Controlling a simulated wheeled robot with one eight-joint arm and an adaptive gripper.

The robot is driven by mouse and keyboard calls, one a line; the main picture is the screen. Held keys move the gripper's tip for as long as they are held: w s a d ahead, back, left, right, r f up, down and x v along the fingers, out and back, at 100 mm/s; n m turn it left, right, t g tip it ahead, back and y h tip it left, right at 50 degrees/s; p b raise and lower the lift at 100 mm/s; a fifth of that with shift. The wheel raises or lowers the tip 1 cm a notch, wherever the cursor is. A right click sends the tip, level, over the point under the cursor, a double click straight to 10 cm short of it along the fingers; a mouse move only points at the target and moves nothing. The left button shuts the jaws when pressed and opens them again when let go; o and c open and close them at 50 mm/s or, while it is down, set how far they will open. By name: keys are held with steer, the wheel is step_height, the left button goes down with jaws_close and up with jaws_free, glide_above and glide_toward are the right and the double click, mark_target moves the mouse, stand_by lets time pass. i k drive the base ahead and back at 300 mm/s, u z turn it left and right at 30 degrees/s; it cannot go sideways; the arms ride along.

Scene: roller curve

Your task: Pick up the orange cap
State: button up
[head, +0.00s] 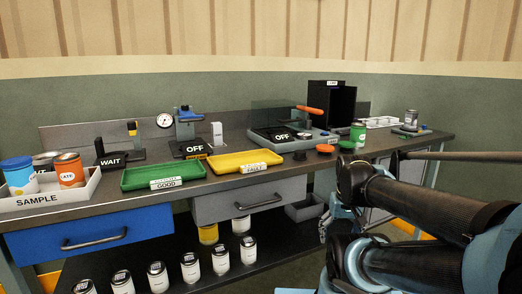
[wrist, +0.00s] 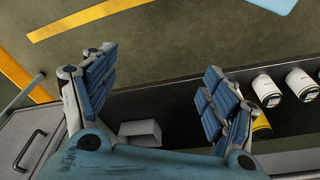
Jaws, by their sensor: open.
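The orange cap (head: 325,148) is a small, flat, red-orange disc lying on the workbench top, right of the press with the OFF sign in the head view. A dark cap (head: 299,155) lies to its left and a green cap (head: 346,144) to its right. My gripper (wrist: 158,90) is open and empty in the wrist view, its blue-padded fingers spread wide. It points down past the bench front toward the lower shelf and floor. In the head view my gripper is low in front of the bench, partly hidden by my arm. The orange cap is not in the wrist view.
The yellow tray (head: 232,163) and green tray (head: 164,173) lie to the left. The drawer handle (head: 258,202) sticks out below the bench top. White cans (head: 190,267) stand on the lower shelf.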

mark_target(323, 148)
steer(key=u, duration=1.9)
steer(key=k, duration=0.75)
steer(key=z, duration=0.6)
steer(key=k, duration=0.5)
steer(key=z, duration=0.5)
steer(key=i, duration=1)
steer(key=z, duration=0.4)
